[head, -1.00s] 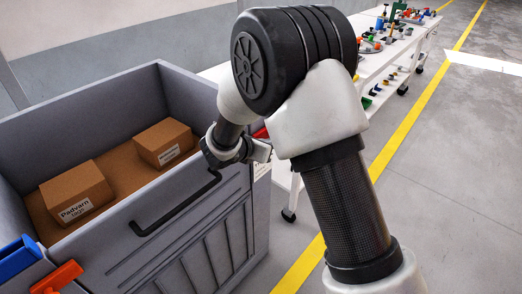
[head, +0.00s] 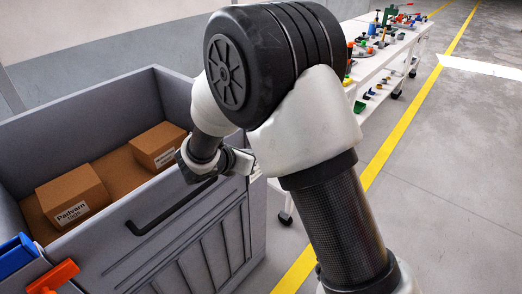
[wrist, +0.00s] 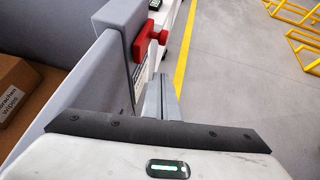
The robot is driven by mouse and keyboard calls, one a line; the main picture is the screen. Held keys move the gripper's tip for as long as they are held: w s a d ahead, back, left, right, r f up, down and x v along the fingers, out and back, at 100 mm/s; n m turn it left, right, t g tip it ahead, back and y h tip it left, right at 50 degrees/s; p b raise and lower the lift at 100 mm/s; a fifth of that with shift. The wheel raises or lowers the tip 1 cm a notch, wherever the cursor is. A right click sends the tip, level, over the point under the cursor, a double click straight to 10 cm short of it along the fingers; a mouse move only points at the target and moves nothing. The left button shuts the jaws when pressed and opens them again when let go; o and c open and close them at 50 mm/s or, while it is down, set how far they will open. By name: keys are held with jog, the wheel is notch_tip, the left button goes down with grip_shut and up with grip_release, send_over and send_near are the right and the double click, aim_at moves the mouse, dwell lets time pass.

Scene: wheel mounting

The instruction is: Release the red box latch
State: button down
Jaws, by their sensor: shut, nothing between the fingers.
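The red latch (wrist: 148,40) sits on the upper corner of the grey box (wrist: 82,85) in the wrist view. In the head view my arm hides it. My gripper (wrist: 163,80) is shut and empty, its fingers pointing ahead along the box's outer side. The fingertips are below and slightly right of the latch in the picture, apart from it. In the head view my gripper (head: 246,162) is by the right end of the box's front rim.
The box (head: 215,222) holds two cardboard boxes (head: 72,197) and has a black handle (head: 170,208). An orange-red latch (head: 54,277) and a blue part (head: 16,258) are at its left corner. A cluttered white workbench (head: 385,52) stands behind.

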jog(key=v, duration=0.5)
dwell(0.3)
jog(key=s+d+r+m+g+h, duration=0.1)
jog(key=s+d+r+m, duration=0.15)
jog(key=d+m, duration=0.2)
jog(key=s+d+r+m+g, duration=0.1)
jog(key=d+r+m+g, duration=0.1)
jog(key=d+r+m, duration=0.3)
jog(key=s+d+r+m+g+y, duration=0.2)
jog(key=s+d+r+m, duration=0.1)
jog(key=s+d+m, duration=0.4)
jog(key=s+d+r+m+g+y, duration=0.1)
jog(key=s+d+r+m, duration=0.2)
jog(key=s+d+m, duration=0.55)
jog(key=s+a+r+m+t+y, duration=0.2)
jog(key=s+a+m+y, duration=0.25)
jog(key=s, duration=0.25)
notch_tip(320, 180, up, 18)
jog(key=p, duration=1.8)
jog(key=shift+f+m+g+h, duration=0.2)
jog(key=shift+m+g+h, duration=0.15)
jog(key=shift+h, duration=0.1)
